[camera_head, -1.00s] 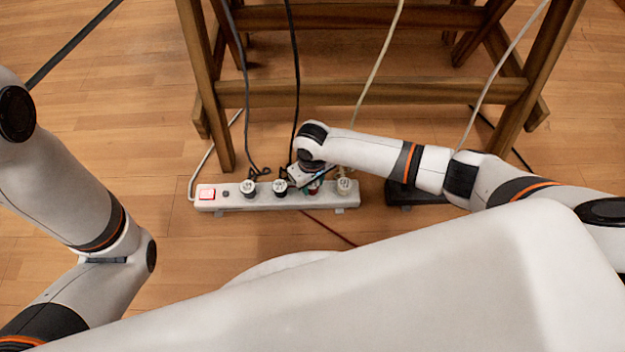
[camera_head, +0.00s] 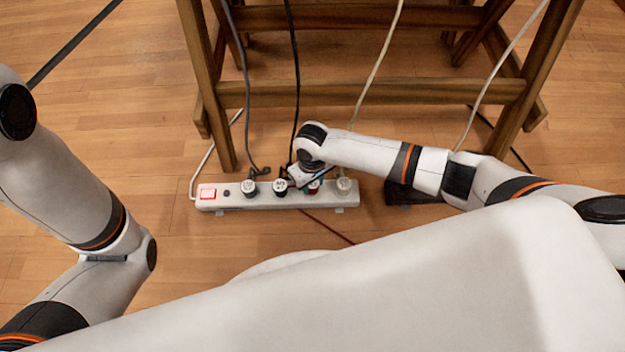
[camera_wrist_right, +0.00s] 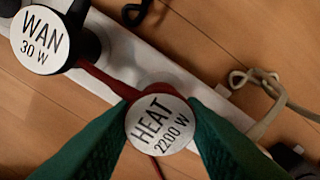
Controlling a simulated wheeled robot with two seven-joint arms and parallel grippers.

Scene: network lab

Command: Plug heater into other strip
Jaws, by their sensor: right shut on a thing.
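The heater plug, with a round white top reading HEAT 2200 W (camera_wrist_right: 160,124), is between the green fingers of my right gripper (camera_wrist_right: 162,112), which is shut on it. In the head view the red heater plug (camera_head: 314,187) is at the white power strip (camera_head: 232,205), partly hidden by the right gripper (camera_head: 311,179). I cannot tell whether the plug is fully seated. The dark other strip (camera_head: 400,195) lies to the right, partly under my right arm. My left gripper is out of view.
The WAN 30 W plug (camera_wrist_right: 41,40) is close to the heater plug. A wooden table frame (camera_head: 370,93) and hanging cables are behind. A red cord (camera_head: 330,229) lies on open floor in front.

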